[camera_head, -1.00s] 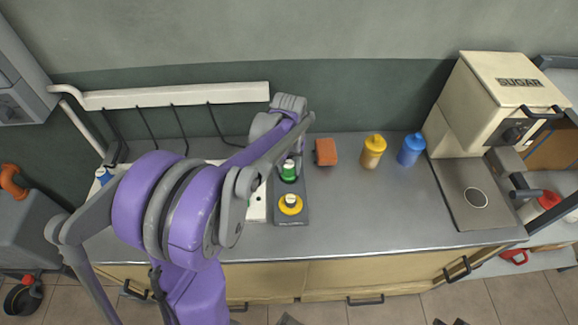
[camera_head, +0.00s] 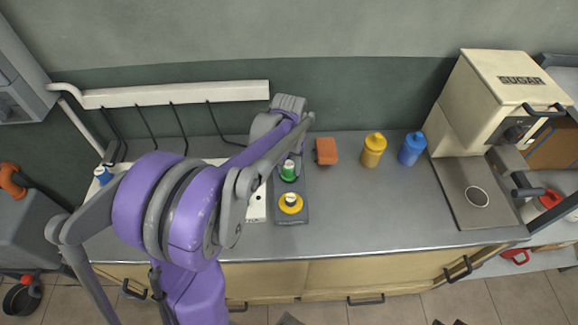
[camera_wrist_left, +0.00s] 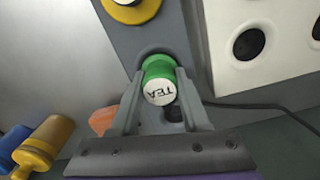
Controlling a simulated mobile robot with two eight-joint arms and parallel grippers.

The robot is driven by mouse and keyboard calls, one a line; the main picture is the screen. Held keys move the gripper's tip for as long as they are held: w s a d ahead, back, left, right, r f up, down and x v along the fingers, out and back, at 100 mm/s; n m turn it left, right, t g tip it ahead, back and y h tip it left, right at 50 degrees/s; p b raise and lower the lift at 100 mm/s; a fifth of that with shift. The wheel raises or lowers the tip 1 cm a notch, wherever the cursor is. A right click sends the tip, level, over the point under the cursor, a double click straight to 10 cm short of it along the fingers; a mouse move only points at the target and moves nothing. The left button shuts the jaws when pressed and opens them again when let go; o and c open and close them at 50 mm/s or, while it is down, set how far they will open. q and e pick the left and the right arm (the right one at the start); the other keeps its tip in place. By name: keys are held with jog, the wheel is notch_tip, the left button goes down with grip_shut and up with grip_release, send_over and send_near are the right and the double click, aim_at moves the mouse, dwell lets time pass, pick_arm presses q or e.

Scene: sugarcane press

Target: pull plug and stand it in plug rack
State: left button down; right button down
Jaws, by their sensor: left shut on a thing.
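A green plug (camera_head: 288,173) with a white top stands at the grey plug rack (camera_head: 292,217). In the left wrist view the green plug (camera_wrist_left: 159,82) reads TEA on its white end. My left gripper (camera_wrist_left: 160,100) is shut on it, one finger on each side. In the head view the left gripper's fingers are mostly hidden by my arm. A yellow plug (camera_head: 291,203) stands in the rack in front of the green one. A white panel (camera_head: 257,205) with dark round holes lies left of the rack, partly hidden by my arm.
A red-brown block (camera_head: 326,151), a yellow bottle (camera_head: 373,151) and a blue bottle (camera_head: 411,149) stand right of the rack. The sugar machine (camera_head: 492,105) is at the far right. Black cables (camera_head: 183,130) hang at the back left. The middle front counter is clear.

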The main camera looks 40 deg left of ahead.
pick_arm(q)
jog(key=shift+f, duration=0.25)
pick_arm(e)
jog(key=shift+f, duration=0.2)
pick_arm(q)
jog(key=c, duration=0.7)
grip_release()
jog(key=shift+r+p, duration=1.45)
jog(key=shift+r, duration=1.4)
jog(key=shift+r+p, duration=1.35)
jog(key=shift+r, duration=1.35)
pick_arm(e)
notch_tip(320, 180, up, 8)
jog(key=w, duration=0.3)
jog(key=shift+t, duration=0.3)
jog(key=shift+s+f, duration=0.1)
jog(key=shift+s, duration=0.05)
